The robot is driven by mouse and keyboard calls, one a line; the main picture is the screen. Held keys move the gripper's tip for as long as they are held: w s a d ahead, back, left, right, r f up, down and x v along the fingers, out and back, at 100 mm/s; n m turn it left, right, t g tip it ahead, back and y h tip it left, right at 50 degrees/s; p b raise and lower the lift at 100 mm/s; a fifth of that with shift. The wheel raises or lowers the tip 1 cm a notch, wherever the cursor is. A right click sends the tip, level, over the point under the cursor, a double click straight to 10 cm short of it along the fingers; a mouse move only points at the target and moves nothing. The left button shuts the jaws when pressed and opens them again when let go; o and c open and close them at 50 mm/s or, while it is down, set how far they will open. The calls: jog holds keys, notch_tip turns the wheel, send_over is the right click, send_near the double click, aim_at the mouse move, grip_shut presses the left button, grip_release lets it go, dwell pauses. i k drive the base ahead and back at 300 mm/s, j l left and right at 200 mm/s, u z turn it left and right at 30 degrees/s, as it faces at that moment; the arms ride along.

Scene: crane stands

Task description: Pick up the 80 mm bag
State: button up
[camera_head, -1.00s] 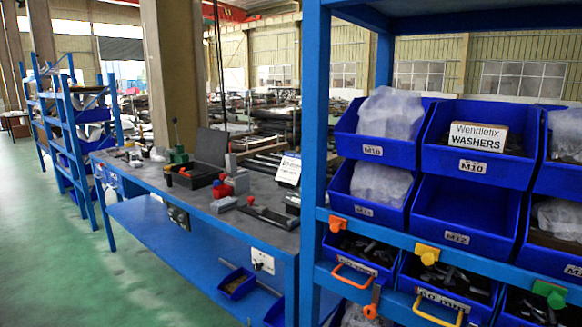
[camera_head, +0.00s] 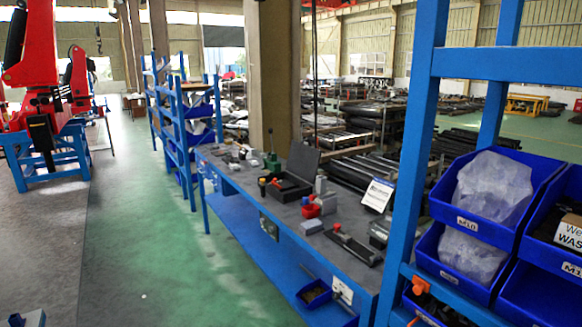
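My gripper is not in view. I cannot make out a bag marked 80 mm. On the blue rack at the right, a clear plastic bag (camera_head: 494,188) lies in an upper blue bin (camera_head: 480,226). Its label seems to read M16. Another clear bag (camera_head: 470,254) lies in the blue bin below it. The lower bins are mostly cut off by the bottom edge, so their labels and contents are hidden.
A blue workbench (camera_head: 345,250) with tools and a black case (camera_head: 291,178) stands in the middle. A rack post (camera_head: 413,150) rises at the right. A red crane (camera_head: 48,85) stands on a blue stand at the left. The green floor (camera_head: 150,235) between is clear.

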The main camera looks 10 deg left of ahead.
aim_at(234, 166)
jog(key=i+j+u, duration=0.35)
jog(key=i, duration=0.15)
jog(key=i+j+u, duration=0.35)
jog(key=i, duration=0.2)
jog(key=i+u, duration=0.35)
jog(key=i, duration=0.15)
jog(key=i+z, duration=0.1)
jog(key=i, duration=0.45)
jog(key=i+j+z, duration=0.1)
jog(key=i, duration=0.45)
jog(key=i+j+z, duration=0.15)
jog(key=i, duration=0.35)
jog(key=i+j+z, duration=0.1)
jog(key=i, duration=0.45)
jog(key=i+j+z, duration=0.65)
jog(key=i+j, duration=0.05)
jog(key=i, duration=0.1)
